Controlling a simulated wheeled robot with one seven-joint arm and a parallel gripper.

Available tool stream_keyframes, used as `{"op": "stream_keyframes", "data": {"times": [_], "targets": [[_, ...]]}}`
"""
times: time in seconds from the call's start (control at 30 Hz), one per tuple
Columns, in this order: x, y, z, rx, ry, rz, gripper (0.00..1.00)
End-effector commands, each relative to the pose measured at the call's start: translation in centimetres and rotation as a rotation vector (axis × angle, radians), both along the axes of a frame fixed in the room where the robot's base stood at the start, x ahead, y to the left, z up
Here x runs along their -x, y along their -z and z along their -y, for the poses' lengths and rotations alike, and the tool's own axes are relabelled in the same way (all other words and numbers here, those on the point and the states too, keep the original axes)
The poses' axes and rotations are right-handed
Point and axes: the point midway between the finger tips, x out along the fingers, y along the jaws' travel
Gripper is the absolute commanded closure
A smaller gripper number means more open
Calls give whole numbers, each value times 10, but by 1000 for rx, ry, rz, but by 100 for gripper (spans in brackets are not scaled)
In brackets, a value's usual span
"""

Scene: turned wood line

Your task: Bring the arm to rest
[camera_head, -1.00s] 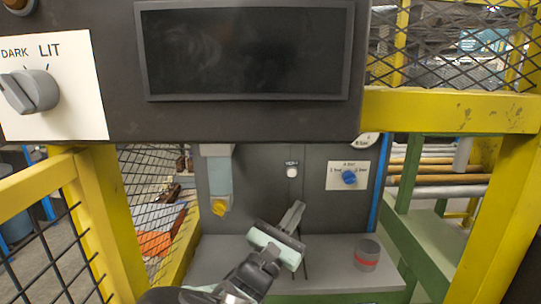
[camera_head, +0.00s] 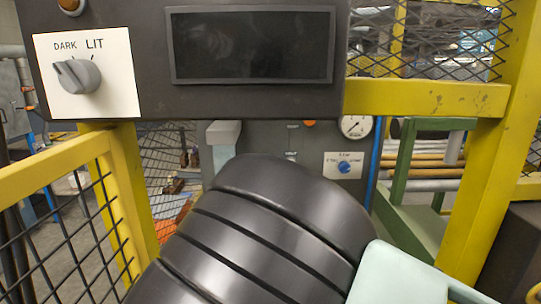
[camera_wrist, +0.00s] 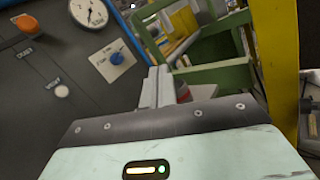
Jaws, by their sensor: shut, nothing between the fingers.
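In the wrist view my gripper (camera_wrist: 156,90) is shut and empty, its grey fingers pressed together beyond the pale green housing. The fingers point toward the dark panel's edge and the green frame, apart from both as far as I can tell. In the head view my dark, ribbed arm link fills the lower middle, raised and close to the camera, with a pale green part of my arm at its right. The gripper's fingers do not show there.
A dark cabinet with a screen (camera_head: 250,45) and a DARK/LIT knob (camera_head: 77,76) hangs in front. Yellow posts (camera_head: 490,160) and mesh guards stand on both sides. A gauge (camera_head: 355,127) and blue knob (camera_head: 344,167) are on the back panel.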

Motion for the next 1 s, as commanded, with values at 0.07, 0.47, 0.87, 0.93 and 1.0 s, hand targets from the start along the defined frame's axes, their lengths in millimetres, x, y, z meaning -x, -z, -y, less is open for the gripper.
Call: {"op": "stream_keyframes", "data": {"times": [0.07, 0.47, 0.87, 0.93, 1.0], "targets": [[9, 13, 18, -89, 64, -44, 100], [124, 78, 63, -831, 508, -273, 100], [245, 53, 19, -1594, 828, -228, 100], [258, 47, 14, -1685, 857, -191, 100], [267, 44, 11, -1754, 877, -157, 100]]}}
